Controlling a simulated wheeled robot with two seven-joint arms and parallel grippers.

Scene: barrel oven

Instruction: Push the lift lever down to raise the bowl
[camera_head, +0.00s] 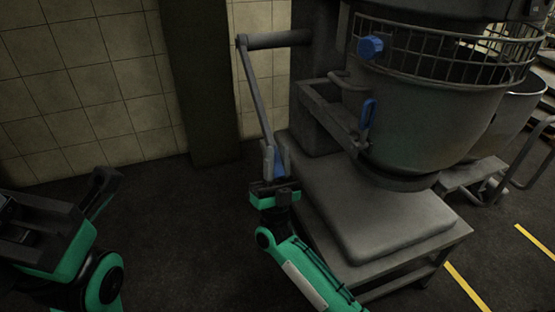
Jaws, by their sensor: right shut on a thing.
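The lift lever (256,90) is a long grey bar hanging from a horizontal shaft at the mixer's left side.
The mixer's broad base (375,215) stands right of my right arm. A dark pillar (205,80) and tiled wall (90,75) are behind the lever. Another bowl machine (520,115) stands at the right. Dark floor is open between my arms, with yellow lines (536,245) at right.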

